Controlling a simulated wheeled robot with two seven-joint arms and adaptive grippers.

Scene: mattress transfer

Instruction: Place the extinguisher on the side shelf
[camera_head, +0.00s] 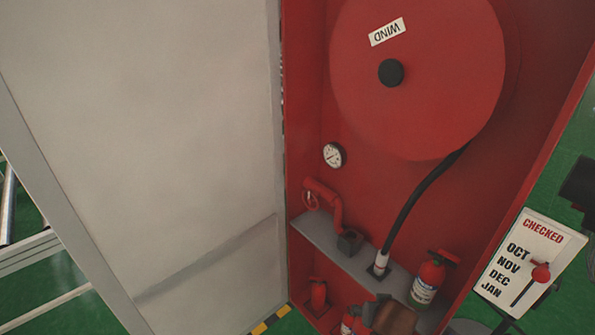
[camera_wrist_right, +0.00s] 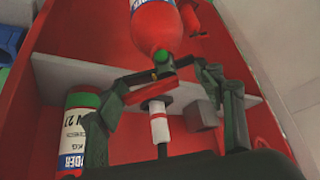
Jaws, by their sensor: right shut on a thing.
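A red extinguisher with a white and blue label (camera_wrist_right: 155,22) is at the top of the right wrist view. My right gripper (camera_wrist_right: 165,72) is shut on its neck, and its body extends away from the fingers. In the head view, part of this extinguisher (camera_head: 352,325) shows at the bottom edge beside my right gripper (camera_head: 372,311), in front of and below the grey shelf (camera_head: 328,248). A second red extinguisher (camera_head: 426,281) stands upright at the shelf's right end; it also shows in the right wrist view (camera_wrist_right: 80,128). My left gripper is in neither view.
The red cabinet (camera_head: 350,105) holds a large hose reel (camera_head: 425,50). Its black hose ends in a white nozzle (camera_head: 381,259) on the shelf, near a dark box (camera_head: 350,242). A red valve pipe (camera_head: 333,203) stands left. A sign board (camera_head: 530,262) is outside right.

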